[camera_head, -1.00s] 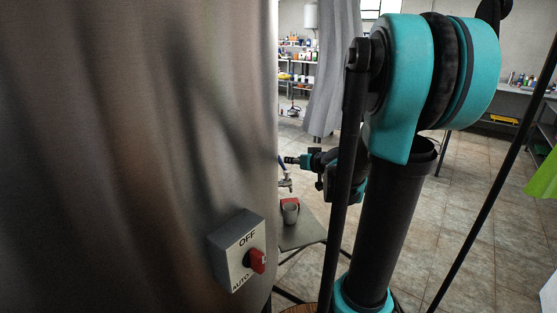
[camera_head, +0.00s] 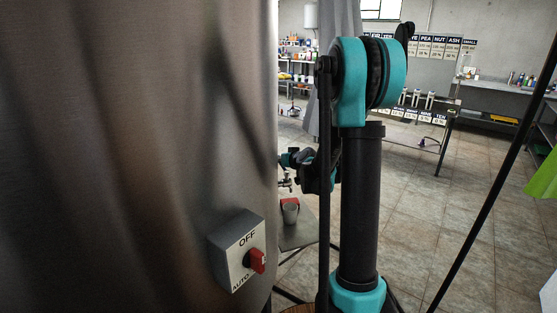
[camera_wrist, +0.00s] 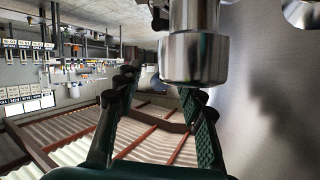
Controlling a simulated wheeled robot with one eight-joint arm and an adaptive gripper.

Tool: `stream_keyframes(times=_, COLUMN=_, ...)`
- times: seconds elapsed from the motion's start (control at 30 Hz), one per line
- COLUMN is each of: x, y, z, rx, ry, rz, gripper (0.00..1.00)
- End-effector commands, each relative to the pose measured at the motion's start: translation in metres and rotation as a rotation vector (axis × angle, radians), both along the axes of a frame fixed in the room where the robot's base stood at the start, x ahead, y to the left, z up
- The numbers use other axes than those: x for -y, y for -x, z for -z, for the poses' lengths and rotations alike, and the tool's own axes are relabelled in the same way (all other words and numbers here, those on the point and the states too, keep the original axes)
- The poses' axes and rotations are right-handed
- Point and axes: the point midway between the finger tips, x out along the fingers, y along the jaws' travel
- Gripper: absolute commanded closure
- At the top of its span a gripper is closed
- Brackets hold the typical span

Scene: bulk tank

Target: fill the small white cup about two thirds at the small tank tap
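A small cup (camera_head: 290,212), greyish in this light, stands upright on a small grey shelf (camera_head: 300,236) beside the big steel tank. A metal tap (camera_head: 285,183) shows just above it at the tank's edge. My gripper is small and partly hidden by my arm in the head view, level with or a little above the tap. In the wrist view my gripper (camera_wrist: 160,88) has its two fingers apart, with nothing clearly held between them. A shiny metal cylinder (camera_wrist: 194,58), seemingly a tap part, is close to the fingertips. The cup cannot be made out in the wrist view.
The steel tank wall (camera_head: 120,150) fills the left of the head view. A switch box (camera_head: 238,250) with a red knob, marked OFF and AUTO, sticks out from it. Something red (camera_head: 290,201) is behind the cup. Tiled floor (camera_head: 450,220) is open on the right.

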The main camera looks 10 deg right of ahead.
Motion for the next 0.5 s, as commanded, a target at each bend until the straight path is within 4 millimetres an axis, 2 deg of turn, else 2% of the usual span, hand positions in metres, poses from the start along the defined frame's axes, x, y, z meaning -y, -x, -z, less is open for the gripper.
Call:
stream_keyframes(times=0.37, x=-0.0021, y=-0.0056, z=0.0025, rx=0.0, ry=0.0, rz=0.0, gripper=0.61)
stream_keyframes(times=0.4, x=-0.0021, y=-0.0055, z=0.0025, rx=0.0, ry=0.0, rz=0.0, gripper=0.62)
stream_keyframes(times=0.5, x=-0.0021, y=-0.0054, z=0.0024, rx=0.0, ry=0.0, rz=0.0, gripper=0.74)
